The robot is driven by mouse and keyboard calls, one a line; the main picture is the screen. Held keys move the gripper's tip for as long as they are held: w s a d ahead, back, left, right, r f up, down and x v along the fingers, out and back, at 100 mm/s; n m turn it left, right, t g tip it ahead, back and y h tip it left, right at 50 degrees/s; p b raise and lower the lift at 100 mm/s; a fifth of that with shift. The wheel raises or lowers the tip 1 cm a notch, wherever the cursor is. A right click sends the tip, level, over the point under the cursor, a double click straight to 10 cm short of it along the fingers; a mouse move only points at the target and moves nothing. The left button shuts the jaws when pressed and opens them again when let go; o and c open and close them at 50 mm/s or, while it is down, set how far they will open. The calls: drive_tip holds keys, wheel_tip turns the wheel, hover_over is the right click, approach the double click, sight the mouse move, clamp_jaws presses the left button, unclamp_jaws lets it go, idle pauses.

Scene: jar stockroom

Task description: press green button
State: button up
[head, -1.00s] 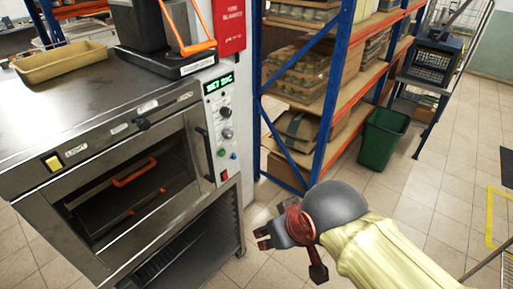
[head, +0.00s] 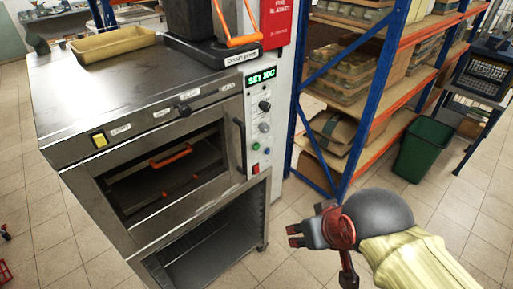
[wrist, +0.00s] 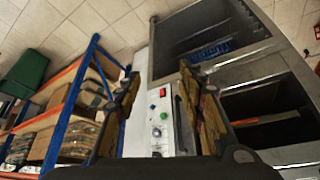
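The green button (head: 256,147) is a small round button on the light control panel (head: 251,130) at the right of the steel oven's front, below the knobs and above a red switch (head: 256,168). In the wrist view the green button (wrist: 153,107) shows between the fingers, with the panel upside down. My gripper (head: 293,236) is in front of and to the right of the oven, lower than the panel and apart from it. Its fingers are spread, with nothing between them in the wrist view (wrist: 159,76).
A blue and orange shelf (head: 365,120) with boxes stands to the right, with a green bin (head: 424,148) beyond. Tiled floor (head: 240,272) is free in front.

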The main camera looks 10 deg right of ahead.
clamp_jaws()
idle(1.6)
